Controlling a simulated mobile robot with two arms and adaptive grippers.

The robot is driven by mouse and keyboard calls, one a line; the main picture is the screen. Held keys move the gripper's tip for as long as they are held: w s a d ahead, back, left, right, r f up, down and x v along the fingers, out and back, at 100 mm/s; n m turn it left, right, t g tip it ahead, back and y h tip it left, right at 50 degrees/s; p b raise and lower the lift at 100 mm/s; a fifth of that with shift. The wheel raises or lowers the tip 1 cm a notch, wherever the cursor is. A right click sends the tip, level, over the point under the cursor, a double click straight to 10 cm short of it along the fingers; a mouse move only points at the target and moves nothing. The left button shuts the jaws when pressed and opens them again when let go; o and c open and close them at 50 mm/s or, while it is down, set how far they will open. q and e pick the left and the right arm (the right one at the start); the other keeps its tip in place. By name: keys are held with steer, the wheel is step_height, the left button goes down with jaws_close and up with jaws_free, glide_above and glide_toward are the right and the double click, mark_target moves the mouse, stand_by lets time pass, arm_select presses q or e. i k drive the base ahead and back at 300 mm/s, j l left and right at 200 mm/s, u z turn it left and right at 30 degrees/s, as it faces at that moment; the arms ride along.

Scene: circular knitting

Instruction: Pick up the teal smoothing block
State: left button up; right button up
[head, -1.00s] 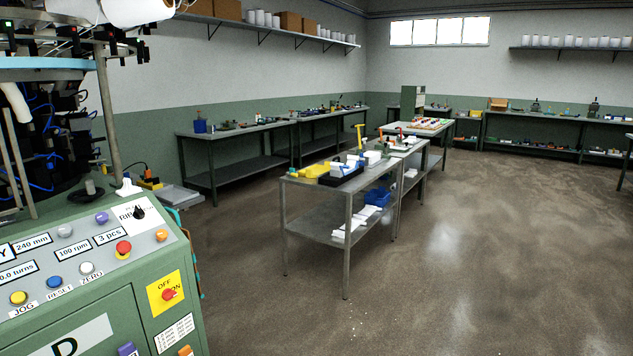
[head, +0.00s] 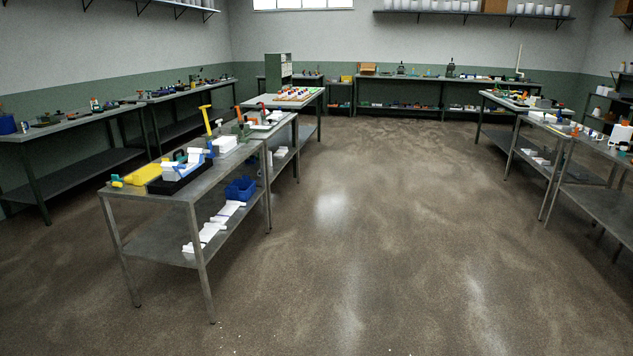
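I cannot make out a teal smoothing block for certain. A small teal-and-yellow item (head: 117,181) lies at the near left corner of the closest metal table (head: 190,196), too small to identify. Beside it on that table are a yellow tray (head: 147,174) and a black tray (head: 181,178) with white and blue items in it. Neither of my grippers shows in the head view.
A blue bin (head: 240,189) and white pieces (head: 205,236) sit on the table's lower shelf. A long bench (head: 72,129) runs along the left wall. More tables (head: 600,152) stand at the right. The wide floor (head: 390,240) between is clear.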

mark_target(180, 157)
steer(key=i+z, duration=0.2)
steer(key=i, duration=1.9)
